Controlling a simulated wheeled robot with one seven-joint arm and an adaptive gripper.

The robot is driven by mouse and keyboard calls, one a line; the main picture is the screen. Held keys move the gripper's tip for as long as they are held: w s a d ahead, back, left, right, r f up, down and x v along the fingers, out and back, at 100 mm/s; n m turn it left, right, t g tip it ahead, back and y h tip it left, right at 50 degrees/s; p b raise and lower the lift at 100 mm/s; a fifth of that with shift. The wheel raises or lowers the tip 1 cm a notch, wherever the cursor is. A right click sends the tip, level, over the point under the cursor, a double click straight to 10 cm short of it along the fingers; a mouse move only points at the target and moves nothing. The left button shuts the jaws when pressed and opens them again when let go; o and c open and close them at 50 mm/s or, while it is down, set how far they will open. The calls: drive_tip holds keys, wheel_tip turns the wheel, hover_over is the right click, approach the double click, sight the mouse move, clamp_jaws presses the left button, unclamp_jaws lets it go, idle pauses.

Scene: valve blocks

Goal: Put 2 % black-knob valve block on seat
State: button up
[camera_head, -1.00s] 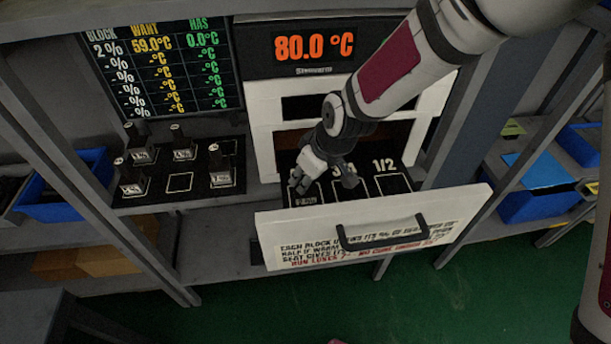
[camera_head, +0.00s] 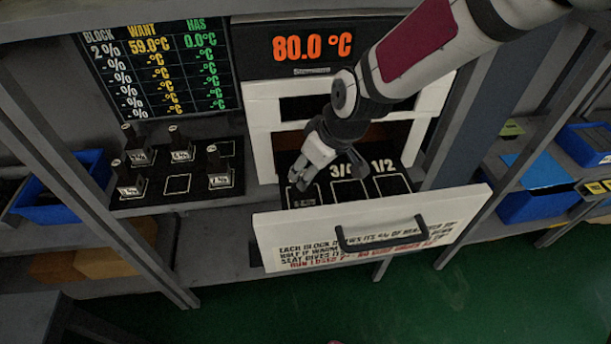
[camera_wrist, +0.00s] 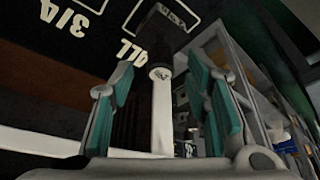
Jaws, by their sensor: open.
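In the wrist view a dark block with a small pale label (camera_wrist: 172,18) stands beside the ALL marking (camera_wrist: 131,50); I cannot read its label surely. Its dark knob, ending in a pale round cap, shows between my teal-padded fingers. My gripper (camera_wrist: 162,108) is open, with a gap on both sides. In the head view my gripper (camera_head: 312,172) hangs over the left seat of the open drawer (camera_head: 370,226), where a small pale label shows. My fingers hide most of that spot. The seats marked 3/4 (camera_head: 348,193) and 1/2 (camera_head: 385,186) look empty.
Several black-knob blocks stand on the rack (camera_head: 177,184) at left, with bare places between them. The display (camera_head: 312,46) reads 80.0 °C. The board (camera_head: 162,65) lists 2 %, want 59.0, has 0.0. Blue bins (camera_head: 60,188) flank the station.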

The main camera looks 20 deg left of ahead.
drive_tip(key=v, duration=0.7)
drive_tip(key=shift+r, duration=0.25)
drive_tip(key=shift+d, duration=0.1)
drive_tip(key=s+d+r+m+t+h, duration=0.1)
drive_tip(key=d+r+m+h, duration=0.3)
drive_tip(key=d, duration=0.6)
drive_tip(key=s+d+r+m+t, duration=0.25)
drive_tip(key=d+r, duration=0.35)
drive_tip(key=d, duration=0.5)
drive_tip(key=s+d+r+m, duration=0.3)
drive_tip(key=s+d+m, duration=0.4)
drive_tip(key=s+d, duration=0.4)
drive_tip(key=shift+d+r, duration=0.3)
drive_tip(key=shift+d, duration=0.5)
drive_tip(key=shift+m, duration=0.25)
drive_tip(key=shift+c, duration=0.3)
